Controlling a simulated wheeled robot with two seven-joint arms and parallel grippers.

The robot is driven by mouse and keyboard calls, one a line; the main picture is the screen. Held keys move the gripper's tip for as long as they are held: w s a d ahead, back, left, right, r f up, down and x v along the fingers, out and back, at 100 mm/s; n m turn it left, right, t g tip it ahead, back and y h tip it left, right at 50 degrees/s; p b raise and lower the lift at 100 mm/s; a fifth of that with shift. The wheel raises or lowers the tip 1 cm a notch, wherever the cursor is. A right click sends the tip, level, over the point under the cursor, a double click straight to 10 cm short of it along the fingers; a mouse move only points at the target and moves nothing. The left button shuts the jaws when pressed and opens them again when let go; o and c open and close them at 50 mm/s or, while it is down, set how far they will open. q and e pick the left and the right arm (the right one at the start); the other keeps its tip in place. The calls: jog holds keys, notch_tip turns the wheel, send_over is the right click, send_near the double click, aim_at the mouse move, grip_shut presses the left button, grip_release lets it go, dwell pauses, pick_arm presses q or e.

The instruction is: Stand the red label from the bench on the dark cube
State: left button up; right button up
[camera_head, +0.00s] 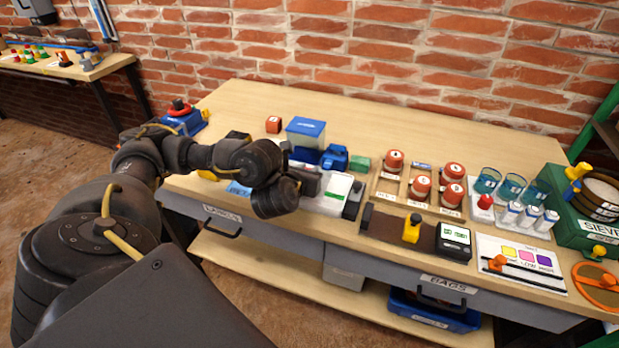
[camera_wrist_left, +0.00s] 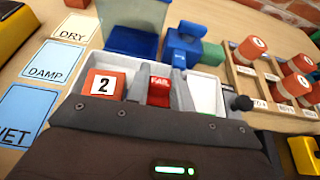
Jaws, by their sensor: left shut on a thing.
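The red label (camera_wrist_left: 159,92), marked FAR, stands between the grey fingers of my left gripper (camera_wrist_left: 160,98) in the left wrist view. The gripper is shut on it, over a white tray (camera_wrist_left: 206,95). In the head view my left gripper (camera_head: 310,182) is above the front part of the bench, and the label cannot be made out there. A dark block (camera_head: 237,135) shows partly behind my left arm; I cannot tell if it is the dark cube. My right gripper is not in view.
An orange cube marked 2 (camera_wrist_left: 104,85) sits left of the gripper. A blue box (camera_head: 306,131), a blue clamp-like device (camera_head: 335,157) and a green block (camera_head: 360,163) stand behind it. Red-capped jars (camera_head: 394,160) stand to the right. The bench's back strip is clear.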

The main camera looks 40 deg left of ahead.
pick_arm(q)
jog(key=shift+d+r, duration=0.15)
jog(key=shift+d, duration=0.2)
jog(key=shift+w+d+r, duration=0.1)
jog(key=shift+d, duration=0.1)
jog(key=shift+a+f, duration=0.2)
jog(key=shift+f, duration=0.05)
jog(key=o, duration=0.6)
jog(key=shift+a, duration=0.1)
jog(key=shift+o, duration=1.6)
jog(key=shift+r, duration=0.1)
jog(key=shift+r+p, duration=0.25)
jog(key=shift+p, duration=0.25)
jog(key=p+v, duration=0.3)
jog(key=v, duration=0.2)
jog(key=shift+r+p, duration=0.1)
jog(key=shift+p, duration=0.25)
jog(key=p+v, duration=0.5)
jog(key=v, duration=0.1)
jog(key=shift+s+d+p, duration=0.25)
jog(key=shift+s+p, duration=0.15)
jog(key=shift+s, duration=0.1)
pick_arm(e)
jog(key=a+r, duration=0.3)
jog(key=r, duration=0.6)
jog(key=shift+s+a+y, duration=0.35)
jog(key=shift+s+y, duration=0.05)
